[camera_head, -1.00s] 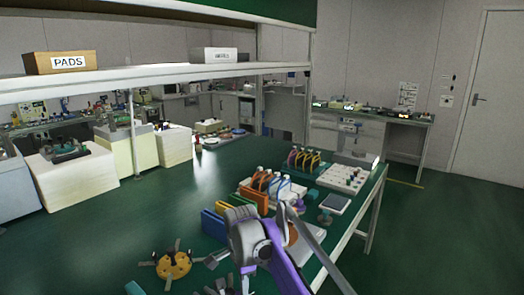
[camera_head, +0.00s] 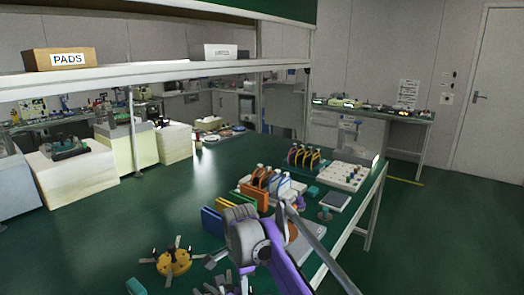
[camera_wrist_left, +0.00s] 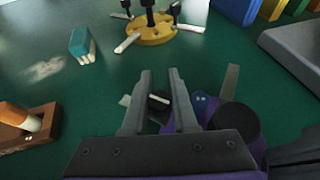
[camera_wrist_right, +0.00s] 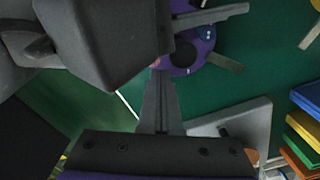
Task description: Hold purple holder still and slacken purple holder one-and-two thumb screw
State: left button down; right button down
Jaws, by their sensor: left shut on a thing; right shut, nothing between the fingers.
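The purple holder shows in part in the left wrist view (camera_wrist_left: 204,108), with a dark upright post on it and pale grey arms around it. In the right wrist view (camera_wrist_right: 187,58) it lies beyond the fingertips. My left gripper (camera_wrist_left: 160,76) has its fingers on both sides of a dark knob (camera_wrist_left: 158,102) at the holder and is shut on it. Which screw this knob is, I cannot tell. My right gripper (camera_wrist_right: 158,76) is shut and empty, its tip close to the purple holder's edge. In the head view my arm hides most of the holder.
A yellow holder (camera_head: 173,263) with dark posts stands near the purple one. Coloured upright plates (camera_head: 222,217) and a white rack (camera_head: 343,176) stand toward the right edge.

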jog(key=shift+r, duration=2.9)
pick_arm(q)
jog(key=c, duration=0.6)
grip_release()
